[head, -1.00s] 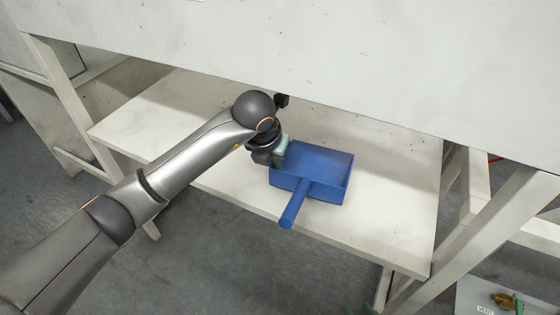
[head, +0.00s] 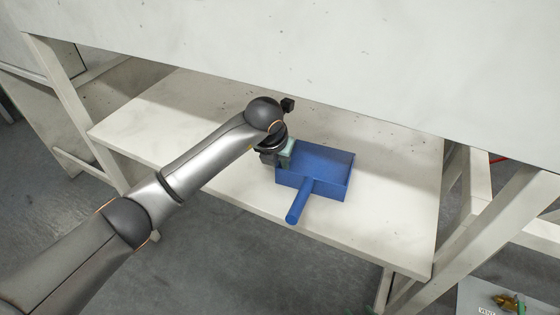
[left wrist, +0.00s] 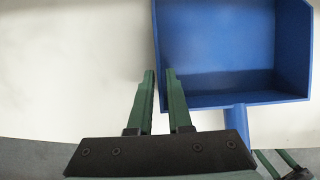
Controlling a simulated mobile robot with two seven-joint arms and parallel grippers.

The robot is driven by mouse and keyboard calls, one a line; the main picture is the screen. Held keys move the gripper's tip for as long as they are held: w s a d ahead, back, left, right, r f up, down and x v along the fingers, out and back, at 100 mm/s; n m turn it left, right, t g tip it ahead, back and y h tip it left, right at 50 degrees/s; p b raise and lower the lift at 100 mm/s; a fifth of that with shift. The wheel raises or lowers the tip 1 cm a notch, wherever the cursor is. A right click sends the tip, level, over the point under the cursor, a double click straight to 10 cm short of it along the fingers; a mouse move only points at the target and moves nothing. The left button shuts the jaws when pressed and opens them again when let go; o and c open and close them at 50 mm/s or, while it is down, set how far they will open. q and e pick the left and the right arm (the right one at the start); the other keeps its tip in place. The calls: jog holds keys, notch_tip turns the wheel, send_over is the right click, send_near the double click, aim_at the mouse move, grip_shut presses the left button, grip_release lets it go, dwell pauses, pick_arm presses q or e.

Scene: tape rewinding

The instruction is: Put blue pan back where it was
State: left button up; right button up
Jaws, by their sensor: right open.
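The blue pan (head: 320,173), a square tray with a round handle, is on the lower white shelf, its handle pointing over the front edge. My left gripper (head: 286,153) is at the pan's left side. In the left wrist view, the green fingers of the left gripper (left wrist: 161,75) stand close on either side of the left wall of the pan (left wrist: 225,50), shut on it. My right gripper (left wrist: 275,154) shows partly at the bottom right of that view, open, below the pan and away from it. Whether the pan's base touches the shelf is unclear.
The lower shelf (head: 165,115) is clear to the left and right of the pan. A large white upper surface (head: 350,60) overhangs the shelf's back. A slanted white leg (head: 480,235) stands at right. A grey item with brass fittings (head: 508,300) lies at the bottom right.

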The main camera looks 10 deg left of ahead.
pick_arm(q)
jog(key=shift+o, duration=1.1)
jog(key=shift+r, duration=0.1)
jog(key=shift+f, duration=0.2)
jog(key=v, duration=0.5)
jog(key=shift+w+r+p, duration=0.1)
jog(key=shift+r+p, duration=0.2)
jog(key=shift+p, duration=0.1)
jog(key=s+a, duration=0.2)
jog(key=s, duration=0.9)
jog(key=shift+s+a+f, duration=0.25)
jog(key=shift+s+f, duration=0.05)
jog(key=shift+s, duration=0.1)
